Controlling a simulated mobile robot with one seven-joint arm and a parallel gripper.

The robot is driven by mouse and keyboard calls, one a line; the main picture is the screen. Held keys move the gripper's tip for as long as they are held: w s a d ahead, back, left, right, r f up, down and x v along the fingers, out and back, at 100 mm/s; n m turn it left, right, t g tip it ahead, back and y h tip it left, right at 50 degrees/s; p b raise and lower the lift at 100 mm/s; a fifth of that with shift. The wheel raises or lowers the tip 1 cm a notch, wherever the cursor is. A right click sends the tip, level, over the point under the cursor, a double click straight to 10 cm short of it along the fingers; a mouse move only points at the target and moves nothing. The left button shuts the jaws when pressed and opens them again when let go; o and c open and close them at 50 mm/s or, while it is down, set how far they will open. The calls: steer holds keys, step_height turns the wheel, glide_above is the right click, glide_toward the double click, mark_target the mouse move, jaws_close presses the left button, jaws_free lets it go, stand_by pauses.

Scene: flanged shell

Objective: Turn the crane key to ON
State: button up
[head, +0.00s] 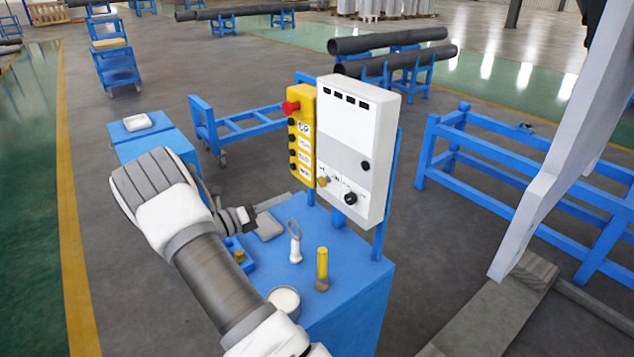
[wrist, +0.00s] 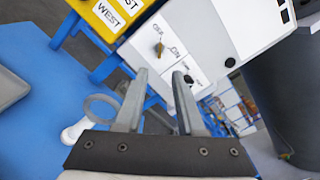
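The crane key (head: 323,181) is a small brass-coloured piece low on the front of the white control box (head: 352,130). In the wrist view the key (wrist: 159,48) sticks out of the panel beside a label reading ON at one side and what looks like OFF at the other. A black knob (head: 350,198) is to its right. My gripper (wrist: 160,74) is open and empty, its two fingers pointing at the panel with the key just beyond the tips. In the head view my gripper is left of the box, partly hidden by my arm.
A yellow pendant (head: 302,135) with a red button is fixed left of the box. On the blue cabinet (head: 345,275) below stand a magnifier-like ring on a white handle (head: 295,242), a yellow-handled tool (head: 322,268) and a white round container (head: 284,299).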

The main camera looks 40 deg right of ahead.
mark_target(324, 181)
steer(key=s+d+p, duration=0.1)
steer(key=d+p, duration=0.1)
steer(key=d, duration=1)
steer(key=shift+s+d, duration=0.2)
steer(key=shift+d, duration=0.05)
jaws_close()
